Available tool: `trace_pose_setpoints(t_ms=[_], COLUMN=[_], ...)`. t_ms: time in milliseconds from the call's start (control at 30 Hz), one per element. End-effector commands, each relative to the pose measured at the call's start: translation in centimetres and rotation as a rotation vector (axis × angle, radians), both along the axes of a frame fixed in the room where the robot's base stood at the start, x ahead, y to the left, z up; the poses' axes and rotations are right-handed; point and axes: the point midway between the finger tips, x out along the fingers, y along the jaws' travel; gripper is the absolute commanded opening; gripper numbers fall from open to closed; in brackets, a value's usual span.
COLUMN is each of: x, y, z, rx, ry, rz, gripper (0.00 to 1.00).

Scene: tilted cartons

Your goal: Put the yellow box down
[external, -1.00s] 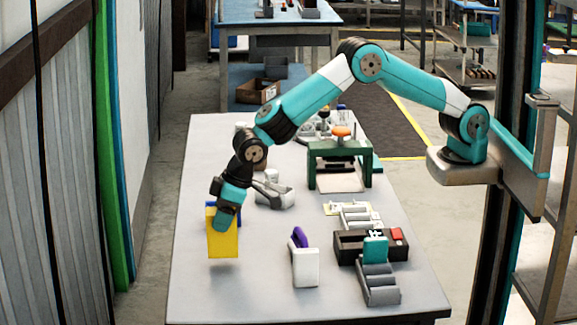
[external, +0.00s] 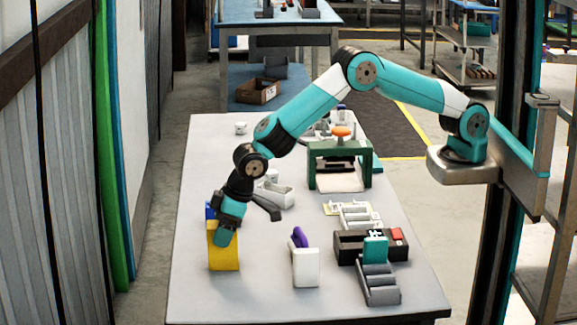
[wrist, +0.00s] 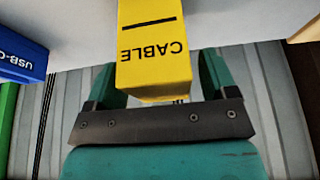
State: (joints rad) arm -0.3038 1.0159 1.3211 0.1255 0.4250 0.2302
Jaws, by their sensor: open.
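The yellow box (external: 224,258) stands upright on the grey tabletop, near its left edge. Its top end is between the fingers of my gripper (external: 226,236). In the wrist view the yellow box (wrist: 155,48), printed "CABLE", shows upside down between the teal fingers of my gripper (wrist: 157,76). The fingers are apart, with a gap visible beside the box, so my gripper is open around it. The lower part of the box runs out of the wrist view.
A blue box (wrist: 22,55) printed "USB-C" stands close beside the yellow one; its top shows behind my gripper (external: 211,210). A white holder with a purple item (external: 305,266) stands to the right. A black tray (external: 347,247) and green frame (external: 313,167) are further right.

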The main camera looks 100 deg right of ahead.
Motion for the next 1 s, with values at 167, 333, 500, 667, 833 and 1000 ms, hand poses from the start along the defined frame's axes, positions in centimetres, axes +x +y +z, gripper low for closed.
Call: trace_pose_setpoints(t_ms=[167,333,500,667,833,1000], x=[-0.7,-2.2,-3.6,-4.3,-4.7,-8.0], y=[0.0,0.0,0.0,0.0,0.0,0.0], z=[2.3,5.8,8.9,10.7,11.4,14.0], rx=[0.001,0.001,0.001,0.000,0.001,0.025], ry=[-0.004,-0.005,-0.004,-0.002,0.001,0.030], rz=[0.000,0.000,0.000,0.000,0.001,0.068], gripper=[0.78,0.78,0.78,0.78,0.78,0.78])
